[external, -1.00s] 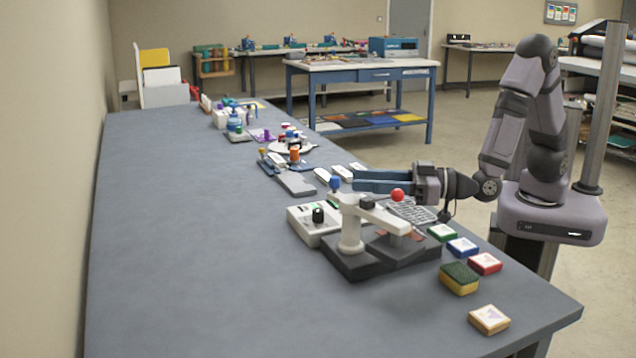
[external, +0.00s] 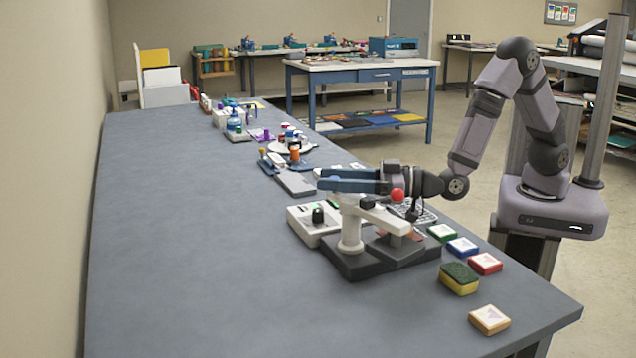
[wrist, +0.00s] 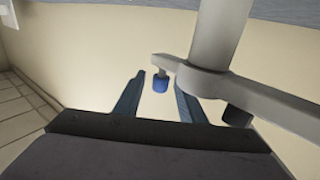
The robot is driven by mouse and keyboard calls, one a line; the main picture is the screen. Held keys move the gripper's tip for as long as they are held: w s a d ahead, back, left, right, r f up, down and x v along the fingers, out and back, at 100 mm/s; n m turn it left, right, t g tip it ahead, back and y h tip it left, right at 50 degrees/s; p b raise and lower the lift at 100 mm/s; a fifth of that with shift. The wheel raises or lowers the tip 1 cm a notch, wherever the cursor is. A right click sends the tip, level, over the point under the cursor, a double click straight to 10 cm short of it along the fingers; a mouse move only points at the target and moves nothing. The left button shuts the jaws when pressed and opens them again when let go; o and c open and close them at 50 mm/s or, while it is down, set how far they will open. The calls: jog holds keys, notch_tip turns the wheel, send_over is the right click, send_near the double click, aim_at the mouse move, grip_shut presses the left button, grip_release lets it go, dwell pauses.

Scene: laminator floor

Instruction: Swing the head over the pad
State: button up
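The pale swing head (external: 382,217) sits on a round post (external: 350,235) on a dark base (external: 345,264). A red ball (external: 397,195) stands above its right part. A blue knob on a short arm is mostly behind my fingers in the external view; the blue knob (wrist: 160,84) is clear in the wrist view. My gripper (external: 322,183) is level above the post, open. In the wrist view its blue fingers (wrist: 157,98) stand either side of the knob, with gaps showing. A reddish pad surface lies under or behind the head's right end, partly hidden.
A white box with a black dial (external: 318,217) stands left of the post. Green, blue and red-edged blocks (external: 462,246), a yellow-green sponge (external: 459,278) and a tan-edged block (external: 489,320) lie at right. The left bench top (external: 190,250) is clear.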

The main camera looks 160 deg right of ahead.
aim_at(365, 203)
grip_shut()
jog(key=shift+d+t+b, duration=0.1)
jog(key=shift+t+b, duration=0.2)
jog(key=w+a+n+t+y, duration=0.1)
jog(key=w+n+t+y, duration=0.5)
jog(key=n+t+y, duration=0.6)
jog(key=shift+w+n+t+y+b, duration=0.35)
jog(key=shift+n+y, duration=1.15)
jog(key=shift+y, duration=1.2)
jog(key=shift+r, duration=0.15)
